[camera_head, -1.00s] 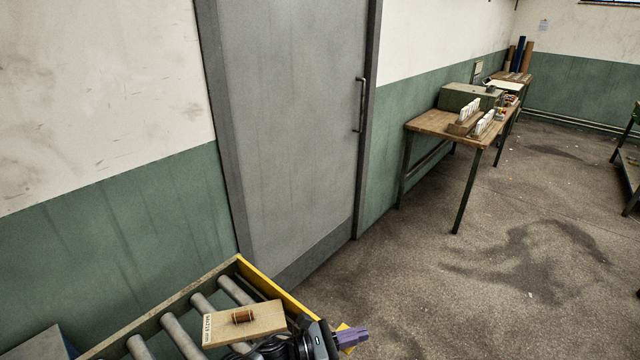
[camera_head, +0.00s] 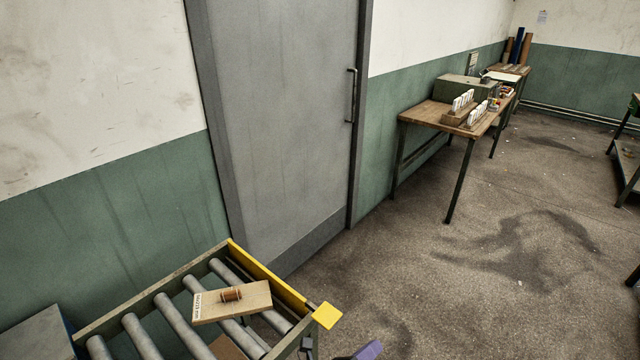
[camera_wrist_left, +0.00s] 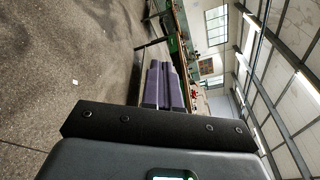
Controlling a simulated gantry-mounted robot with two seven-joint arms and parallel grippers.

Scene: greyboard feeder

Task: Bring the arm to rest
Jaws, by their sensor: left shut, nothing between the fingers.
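My left gripper (camera_head: 368,351) shows only as a purple fingertip at the bottom edge of the head view, right of the roller feeder and clear of it. In the left wrist view its two purple fingers (camera_wrist_left: 163,86) lie together, shut with nothing between them. The rest of the left arm is outside the head view. My right gripper is in neither view.
The roller feeder (camera_head: 113,316) stands at lower left with a yellow edge and a yellow corner plate (camera_head: 327,315). A labelled board (camera_head: 258,302) with a brown handle lies on its rollers. A wooden table (camera_head: 424,112) stands by the wall. The floor between is clear.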

